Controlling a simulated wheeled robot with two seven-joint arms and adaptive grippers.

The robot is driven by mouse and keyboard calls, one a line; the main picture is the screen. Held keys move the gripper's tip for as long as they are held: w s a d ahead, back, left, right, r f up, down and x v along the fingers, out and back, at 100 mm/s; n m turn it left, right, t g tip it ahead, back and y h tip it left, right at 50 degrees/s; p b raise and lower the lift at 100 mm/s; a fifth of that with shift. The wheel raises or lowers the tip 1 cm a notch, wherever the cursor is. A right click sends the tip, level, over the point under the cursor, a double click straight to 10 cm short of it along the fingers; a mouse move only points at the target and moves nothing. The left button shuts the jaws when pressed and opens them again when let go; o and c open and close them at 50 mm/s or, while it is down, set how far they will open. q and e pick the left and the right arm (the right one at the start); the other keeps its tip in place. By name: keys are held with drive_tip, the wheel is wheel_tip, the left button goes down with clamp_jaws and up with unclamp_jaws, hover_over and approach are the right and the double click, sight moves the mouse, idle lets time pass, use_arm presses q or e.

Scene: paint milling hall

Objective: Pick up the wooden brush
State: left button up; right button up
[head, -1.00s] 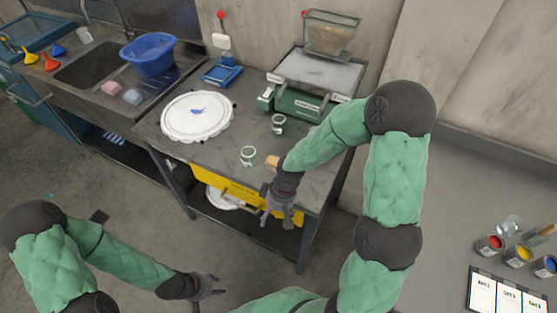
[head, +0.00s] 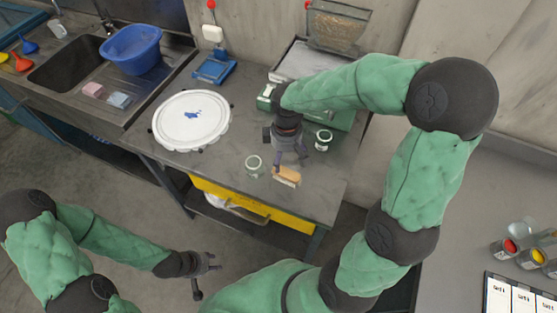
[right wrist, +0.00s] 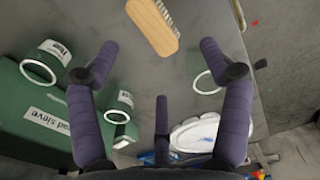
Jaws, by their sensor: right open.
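The wooden brush (head: 287,176) lies near the front edge of the grey workbench (head: 230,165). In the right wrist view the brush (right wrist: 152,25) shows its tan back and pale bristles along one side, at the top of the picture. My right gripper (head: 290,158) is above the bench, just behind the brush. In the right wrist view its purple fingers (right wrist: 158,62) are spread apart with nothing between them, and the brush lies beyond the tips. My left gripper (head: 206,268) hangs low over the floor, empty, its fingers apart.
Two small ring-topped cups, one (head: 254,163) left of the brush and one (head: 323,138) behind right, stand close by. A white round lid (head: 192,118) lies on the bench's left. A green sieve device (right wrist: 38,115) stands behind. A yellow drawer (head: 245,207) is below the bench front.

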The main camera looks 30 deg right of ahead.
drive_tip(key=shift+w+d, duration=0.2)
drive_tip(key=shift+w, duration=0.15)
drive_tip(key=b, duration=0.1)
hover_over(286, 170)
drive_tip(key=f, duration=0.4)
drive_tip(key=shift+s+a+f, duration=0.15)
drive_tip(key=shift+s+a, duration=0.05)
drive_tip(key=shift+w+f, duration=0.1)
drive_tip(key=shift+f, duration=0.25)
drive_tip(key=f, duration=0.1)
drive_tip(key=f+b, duration=0.1)
drive_tip(key=f, duration=0.1)
drive_tip(key=f+b, duration=0.1)
drive_tip(key=f, duration=0.1)
drive_tip(key=shift+w+d, duration=0.1)
drive_tip(key=shift+d, duration=0.15)
use_arm(q)
drive_tip(key=f, duration=0.3)
drive_tip(key=shift+w, duration=0.25)
use_arm(e)
drive_tip(key=c, duration=1.3)
